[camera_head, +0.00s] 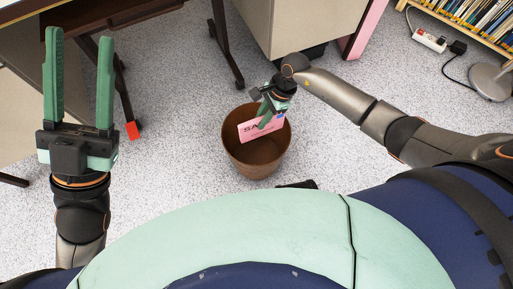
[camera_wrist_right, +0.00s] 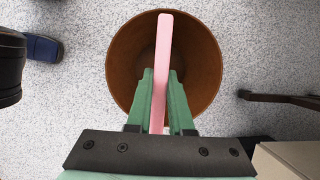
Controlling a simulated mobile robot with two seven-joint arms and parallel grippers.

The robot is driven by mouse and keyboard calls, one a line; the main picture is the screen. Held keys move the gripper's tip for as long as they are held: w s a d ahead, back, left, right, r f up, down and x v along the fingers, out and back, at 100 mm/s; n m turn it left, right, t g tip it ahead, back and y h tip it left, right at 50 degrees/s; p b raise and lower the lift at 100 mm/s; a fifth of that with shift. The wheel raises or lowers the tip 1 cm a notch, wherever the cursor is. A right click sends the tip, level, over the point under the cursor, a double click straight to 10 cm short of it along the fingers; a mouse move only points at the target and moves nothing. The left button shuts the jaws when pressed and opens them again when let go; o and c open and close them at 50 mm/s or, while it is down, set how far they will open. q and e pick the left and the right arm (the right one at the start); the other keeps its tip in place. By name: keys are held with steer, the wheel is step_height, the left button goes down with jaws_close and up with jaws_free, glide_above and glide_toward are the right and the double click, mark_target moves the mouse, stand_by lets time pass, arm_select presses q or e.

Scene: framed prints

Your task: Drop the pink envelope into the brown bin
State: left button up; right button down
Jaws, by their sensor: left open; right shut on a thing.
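The pink envelope (camera_head: 250,128) has dark lettering on its face. My right gripper (camera_head: 268,112) is shut on it and holds it over the mouth of the brown bin (camera_head: 257,160). In the right wrist view the envelope (camera_wrist_right: 163,60) shows edge-on between the green fingers of the right gripper (camera_wrist_right: 161,90). The round brown bin (camera_wrist_right: 122,65) lies below it there, and its visible inside looks empty. I cannot tell whether the envelope's lower edge is below the rim. My left gripper (camera_head: 80,85) is open and empty, pointing up at the far left.
A desk with dark legs (camera_head: 225,45) and a pale cabinet (camera_head: 290,20) stand behind the bin. A bookshelf (camera_head: 480,20), a power strip (camera_head: 430,40) and a lamp base (camera_head: 491,80) are at the right. Speckled floor around the bin is mostly clear.

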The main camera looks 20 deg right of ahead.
steer(key=c, duration=0.7)
jaws_free()
steer(key=shift+c, duration=0.2)
steer(key=p+v, duration=0.4)
steer(key=v, duration=0.8)
steer(key=shift+d+r+p, duration=0.15)
steer(key=shift+r+p, duration=0.1)
steer(key=shift+p, duration=0.1)
